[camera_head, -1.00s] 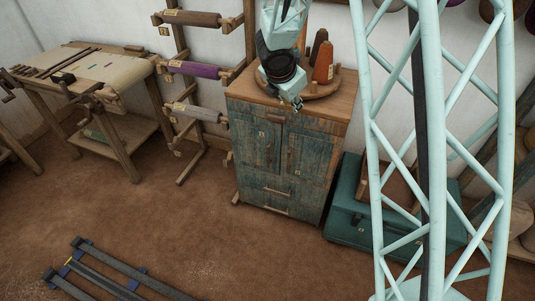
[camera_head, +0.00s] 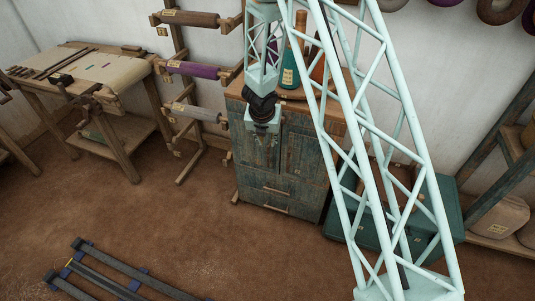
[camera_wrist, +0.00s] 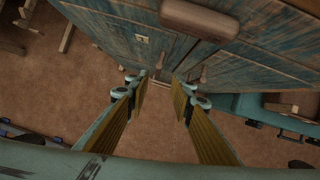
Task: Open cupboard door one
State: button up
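The worn blue-green cupboard (camera_head: 303,150) has two front doors with a wooden top. Its left door (camera_head: 243,152) is shut and carries a small tag (camera_wrist: 142,39), too small to read. The right door (camera_wrist: 250,62) is shut too. In the wrist view, the left door's upright wooden handle (camera_wrist: 158,62) is just beyond my fingertips, beside the right door's handle (camera_wrist: 203,74). My gripper (camera_wrist: 164,84) is open and empty, pointing down in front of the doors. It also shows in the head view (camera_head: 265,150), hiding part of the left door.
A drawer handle (camera_wrist: 200,20) juts out above the doors. Drawers with handles (camera_head: 275,190) lie below. A teal chest (camera_head: 445,205) stands right of the cupboard, and a rack with rolls (camera_head: 195,68) stands left. The brown floor in front is clear near the cupboard.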

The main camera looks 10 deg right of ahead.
aim_at(268, 152)
jog(key=shift+a+f, duration=0.2)
jog(key=shift+f, duration=0.25)
jog(key=shift+f, duration=0.15)
jog(key=shift+b+x, duration=1.55)
jog(key=shift+x, duration=5.2)
jog(key=shift+c, duration=0.7)
grip_shut()
